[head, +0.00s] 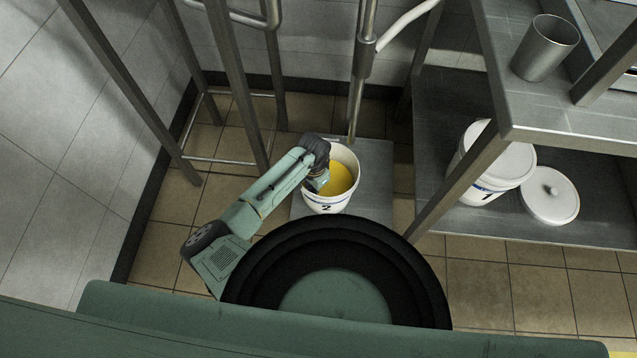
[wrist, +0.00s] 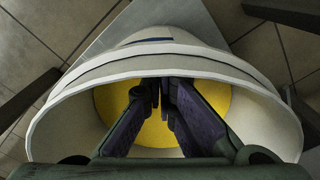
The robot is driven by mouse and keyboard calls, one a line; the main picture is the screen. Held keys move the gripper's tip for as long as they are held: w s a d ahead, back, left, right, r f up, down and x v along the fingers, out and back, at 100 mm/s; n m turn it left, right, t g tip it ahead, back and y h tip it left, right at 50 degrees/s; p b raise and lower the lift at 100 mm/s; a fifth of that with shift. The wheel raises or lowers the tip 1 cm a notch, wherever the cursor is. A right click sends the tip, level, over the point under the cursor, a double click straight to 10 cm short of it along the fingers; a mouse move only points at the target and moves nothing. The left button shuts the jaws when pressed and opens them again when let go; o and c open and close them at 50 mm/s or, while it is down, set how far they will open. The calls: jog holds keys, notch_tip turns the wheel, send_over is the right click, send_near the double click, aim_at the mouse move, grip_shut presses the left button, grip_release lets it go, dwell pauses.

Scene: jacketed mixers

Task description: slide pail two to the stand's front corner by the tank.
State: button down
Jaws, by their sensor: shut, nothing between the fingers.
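Pail two (head: 327,203) is a white open bucket marked "2" with yellow contents. It stands upright on the stand (head: 374,158), a low grey metal plate on the tiled floor. My gripper (head: 320,184) reaches in from the left at the pail's mouth. In the wrist view its shut, empty fingers (wrist: 158,100) point down within the rim of pail two (wrist: 100,72), over the yellow contents. Whether they touch the wall or the contents, I cannot tell. My own body hides part of the stand's front edge. I cannot make out the tank for certain.
Steel legs (head: 238,85) stand left of the stand and a vertical pipe (head: 357,85) rises behind it. At right, a steel table (head: 560,132) holds a metal cup (head: 545,48). Its lower shelf (head: 600,205) holds pail one (head: 505,165) and a loose white lid (head: 550,196).

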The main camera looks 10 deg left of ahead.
jog(key=shift+s+a+r+p, duration=0.15)
jog(key=shift+s+a+p, duration=0.7)
jog(key=shift+s, duration=0.15)
jog(key=shift+s+a+f, duration=0.2)
jog(key=shift+s+a, duration=0.1)
jog(key=shift+s, duration=0.05)
jog(key=shift+d+r, duration=0.1)
